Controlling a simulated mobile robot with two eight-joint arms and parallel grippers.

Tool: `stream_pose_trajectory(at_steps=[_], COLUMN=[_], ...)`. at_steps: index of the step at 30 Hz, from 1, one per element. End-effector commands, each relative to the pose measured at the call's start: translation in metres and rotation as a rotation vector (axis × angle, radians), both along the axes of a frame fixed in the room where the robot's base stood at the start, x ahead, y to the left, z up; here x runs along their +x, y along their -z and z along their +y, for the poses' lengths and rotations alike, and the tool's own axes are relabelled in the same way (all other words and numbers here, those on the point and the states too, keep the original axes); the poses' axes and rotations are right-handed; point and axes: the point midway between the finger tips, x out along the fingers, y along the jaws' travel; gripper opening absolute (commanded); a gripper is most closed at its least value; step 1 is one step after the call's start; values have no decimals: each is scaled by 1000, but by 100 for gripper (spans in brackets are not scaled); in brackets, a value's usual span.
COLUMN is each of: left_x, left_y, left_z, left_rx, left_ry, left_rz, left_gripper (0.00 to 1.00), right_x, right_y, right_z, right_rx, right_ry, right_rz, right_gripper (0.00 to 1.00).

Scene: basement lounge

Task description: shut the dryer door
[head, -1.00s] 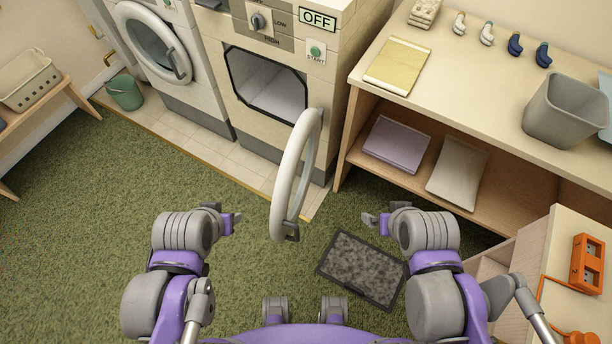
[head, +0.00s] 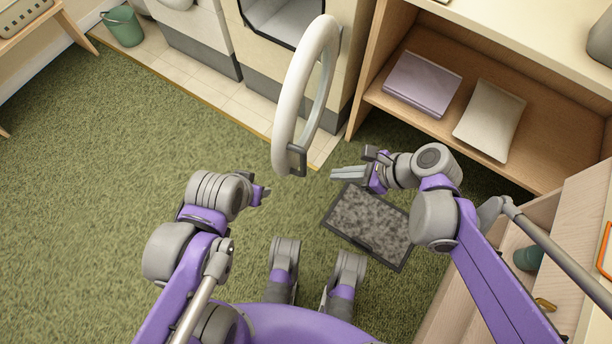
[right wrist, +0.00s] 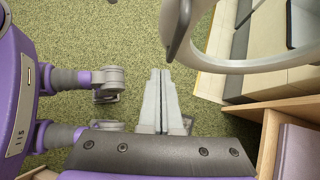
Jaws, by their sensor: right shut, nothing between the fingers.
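The dryer (head: 345,60) stands at the top, its dark-framed opening (head: 285,12) partly cut off by the picture's top edge. Its round white door (head: 292,90) is wide open, standing out from the front, with a grey handle (head: 297,160) low on the ring. My right gripper (head: 334,173) is shut and empty, just right of and below the handle in the head view, apart from it. The right wrist view shows its closed fingers (right wrist: 160,74) and the door ring (right wrist: 225,65) up and to the right. My left gripper (head: 266,194) is below and left of the door; its finger gap is unclear.
A grey speckled mat (head: 368,225) lies on the green carpet below my right gripper. A drawer unit (head: 545,240) is at lower right. Open carpet (head: 110,180) lies to the left.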

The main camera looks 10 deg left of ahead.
Motion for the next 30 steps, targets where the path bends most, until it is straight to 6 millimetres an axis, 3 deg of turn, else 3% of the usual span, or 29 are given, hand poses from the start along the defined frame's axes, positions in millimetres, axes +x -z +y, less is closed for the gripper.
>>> stream_pose_trajectory(at_steps=[7,18,24,30], left_x=[1,5,5,6], left_y=[11,42,45,47], left_z=[0,0,0,0], left_rx=[0,0,0,0], left_ry=[0,0,0,0], left_rz=[4,13,14,15], left_gripper=[50,50,50,50], right_x=[3,10,13,15], right_y=[18,74,72,71], right_z=[19,73,102,112], right_rx=[16,15,14,14], right_ry=[13,12,11,15], right_rz=[23,22,21,20], right_gripper=[0,0,0,0])
